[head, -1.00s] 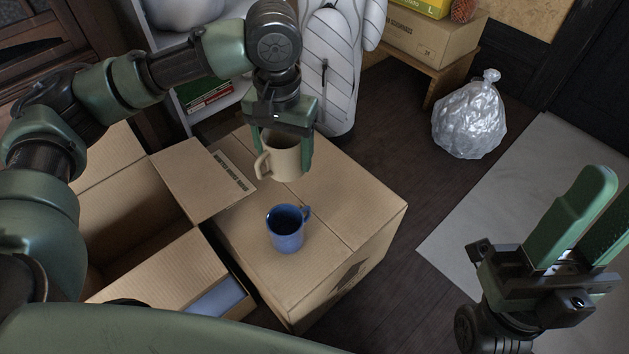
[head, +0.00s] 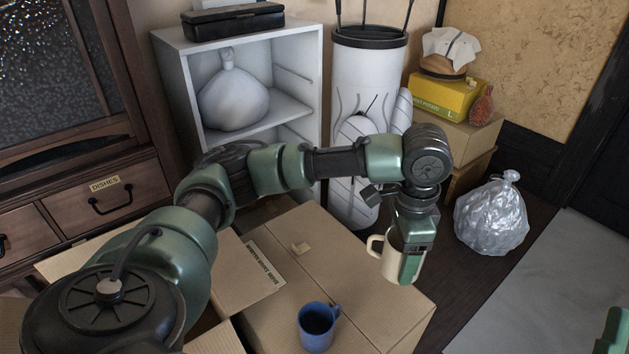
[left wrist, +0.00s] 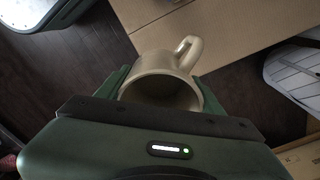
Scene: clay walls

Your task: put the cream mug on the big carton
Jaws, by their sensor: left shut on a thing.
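The cream mug (head: 390,262) is held upright in my left gripper (head: 404,262), whose fingers are shut on it. In the left wrist view the mug (left wrist: 160,86) sits between the fingers, its handle pointing away from the gripper. The big carton (head: 375,312) is closed, with a flat top. In the head view the mug overlaps the carton's far right edge. In the wrist view dark floor lies below much of the mug and the carton (left wrist: 220,25) shows beyond the handle. Only a green fingertip of my right gripper (head: 613,334) shows at the lower right corner.
A blue mug (head: 318,328) stands on the carton's near part. An open carton with raised flaps (head: 228,290) is at the left. A white shelf (head: 235,38), a white golf bag (head: 368,85) and a silver bag (head: 491,216) stand behind and to the right.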

